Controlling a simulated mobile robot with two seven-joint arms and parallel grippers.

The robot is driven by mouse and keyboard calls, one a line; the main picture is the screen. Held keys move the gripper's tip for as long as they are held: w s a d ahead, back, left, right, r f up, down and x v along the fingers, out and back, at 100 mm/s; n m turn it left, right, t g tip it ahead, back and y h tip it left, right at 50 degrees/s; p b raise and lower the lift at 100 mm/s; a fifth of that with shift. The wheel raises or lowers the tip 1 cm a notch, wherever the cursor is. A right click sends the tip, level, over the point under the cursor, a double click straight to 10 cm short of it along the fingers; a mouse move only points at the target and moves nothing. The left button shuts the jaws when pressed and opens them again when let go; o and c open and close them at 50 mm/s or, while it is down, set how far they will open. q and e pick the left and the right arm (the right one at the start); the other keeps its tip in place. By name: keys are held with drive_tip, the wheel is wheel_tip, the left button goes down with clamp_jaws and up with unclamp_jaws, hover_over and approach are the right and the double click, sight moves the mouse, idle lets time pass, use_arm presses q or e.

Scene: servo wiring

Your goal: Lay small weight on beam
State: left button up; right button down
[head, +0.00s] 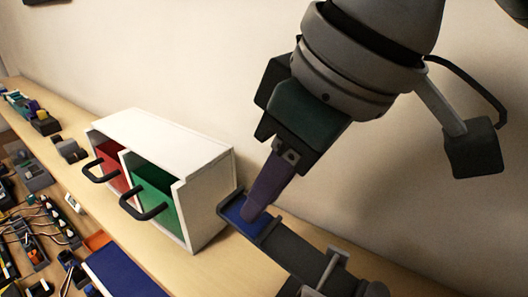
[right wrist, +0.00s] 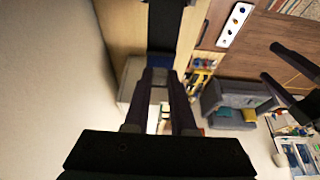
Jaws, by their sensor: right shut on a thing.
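My right gripper (head: 254,215) comes down from the upper right, its purple finger over the blue-padded end of a dark beam (head: 292,258). In the right wrist view its two fingers (right wrist: 159,78) close on a small grey piece at the tips, seemingly the small weight (right wrist: 160,62). The fingers hide most of it, and I cannot tell whether it touches the pad. The dark beam also shows in the right wrist view (right wrist: 165,28). Two dark parallel prongs at the right of that view look like my left gripper (right wrist: 268,62), apart and empty.
A white cabinet (head: 208,174) with a red and a green compartment and black handles stands just left of the beam. Small parts and wiring crowd the bench's left side. A blue mat (head: 122,272) lies at the front. A plain wall is behind.

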use_arm(q)
drive_tip(key=shift+f, duration=0.3)
use_arm(e)
drive_tip(key=shift+f, duration=0.25)
